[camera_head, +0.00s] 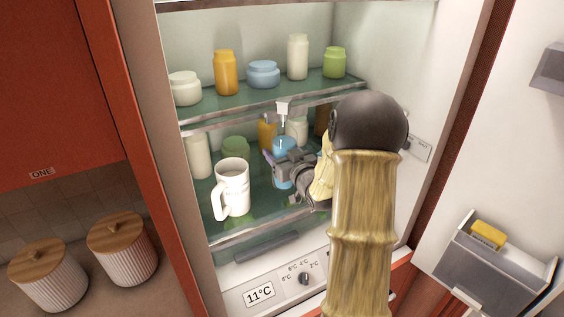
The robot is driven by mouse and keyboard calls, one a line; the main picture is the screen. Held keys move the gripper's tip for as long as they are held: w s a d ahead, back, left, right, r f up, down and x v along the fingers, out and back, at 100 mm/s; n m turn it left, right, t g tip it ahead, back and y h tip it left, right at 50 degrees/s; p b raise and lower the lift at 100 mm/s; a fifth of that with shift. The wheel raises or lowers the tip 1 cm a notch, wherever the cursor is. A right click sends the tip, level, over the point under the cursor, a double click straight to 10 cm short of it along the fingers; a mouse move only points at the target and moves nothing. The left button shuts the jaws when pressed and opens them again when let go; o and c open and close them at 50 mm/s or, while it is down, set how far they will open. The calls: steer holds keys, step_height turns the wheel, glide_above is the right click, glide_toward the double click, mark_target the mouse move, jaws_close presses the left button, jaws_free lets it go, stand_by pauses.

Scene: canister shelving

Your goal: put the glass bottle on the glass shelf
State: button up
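A blue bottle-like container (284,147) is on or just above the lower glass shelf (262,219) of an open fridge. It is partly hidden by my gripper (281,167), which reaches in from the right at its front. The fingers are at the blue container, but whether they close on it is too small to tell. I cannot tell for sure that this is the glass bottle. The upper glass shelf (282,93) is above my gripper. My arm hides the right part of the lower shelf.
A white mug (233,188) stands just left of my gripper. Several jars stand behind on the lower shelf, including a green one (235,148). The upper shelf holds several jars, including an orange one (226,72). The open door (470,150) is at right.

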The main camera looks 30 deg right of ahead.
steer(key=shift+a+f+p, duration=0.1)
steer(key=shift+f+p, duration=0.5)
steer(key=shift+f, duration=1.3)
steer(key=o, duration=1.6)
steer(key=shift+o, duration=0.2)
steer(key=shift+s, duration=0.25)
steer(key=s+b, duration=0.5)
steer(key=s, duration=0.6)
steer(key=shift+s+d, duration=0.2)
steer(key=shift+s, duration=0.1)
